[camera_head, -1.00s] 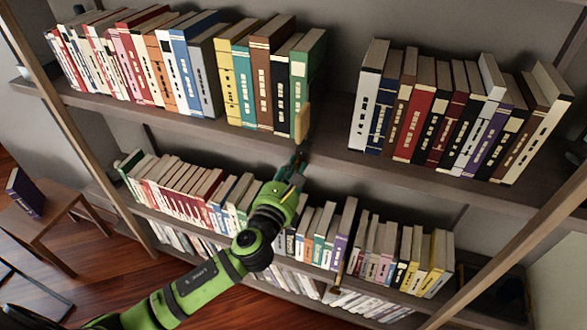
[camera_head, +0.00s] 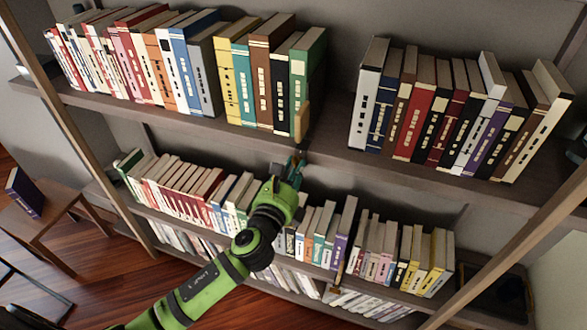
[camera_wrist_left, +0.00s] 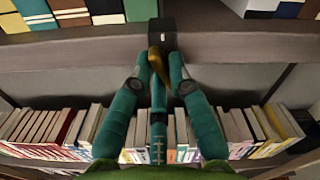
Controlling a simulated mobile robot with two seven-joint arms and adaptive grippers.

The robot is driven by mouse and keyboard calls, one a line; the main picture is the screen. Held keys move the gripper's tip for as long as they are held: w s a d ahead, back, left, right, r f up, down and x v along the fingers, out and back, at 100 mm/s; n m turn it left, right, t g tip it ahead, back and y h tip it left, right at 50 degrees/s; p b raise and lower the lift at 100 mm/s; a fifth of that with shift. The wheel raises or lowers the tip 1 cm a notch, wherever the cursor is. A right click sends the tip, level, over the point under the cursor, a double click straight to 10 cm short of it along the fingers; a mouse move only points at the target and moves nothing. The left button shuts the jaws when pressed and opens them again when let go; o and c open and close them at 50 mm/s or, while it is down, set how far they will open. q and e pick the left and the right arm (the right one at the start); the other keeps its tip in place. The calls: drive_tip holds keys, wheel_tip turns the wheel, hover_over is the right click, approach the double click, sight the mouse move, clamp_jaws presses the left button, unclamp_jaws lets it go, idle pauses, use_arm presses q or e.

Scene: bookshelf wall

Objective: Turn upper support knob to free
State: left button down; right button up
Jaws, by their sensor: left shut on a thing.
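The upper support knob (camera_wrist_left: 156,62) is a brass-coloured, elongated piece below a small black block (camera_wrist_left: 162,34) at the upper shelf's front edge. My right gripper is not in view.
The upper shelf (camera_head: 340,160) holds a left row of books ending in a green book (camera_head: 305,68), then a gap, then a right row (camera_head: 450,115). Lower-shelf books (camera_head: 320,232) stand close behind and below my left gripper. A small wooden table (camera_head: 45,215) stands at left.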

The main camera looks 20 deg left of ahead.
use_arm(q)
drive_tip(key=n, duration=1.2)
drive_tip(key=shift+d+f+n+b, duration=0.2)
drive_tip(key=shift+n+b, duration=0.1)
drive_tip(key=shift+n, duration=0.1)
idle(0.3)
drive_tip(key=c, duration=1.2)
unclamp_jaws()
drive_tip(key=shift+s, duration=0.1)
drive_tip(key=s, duration=1.2)
drive_tip(key=shift+a, duration=0.25)
drive_tip(key=shift+w, duration=0.1)
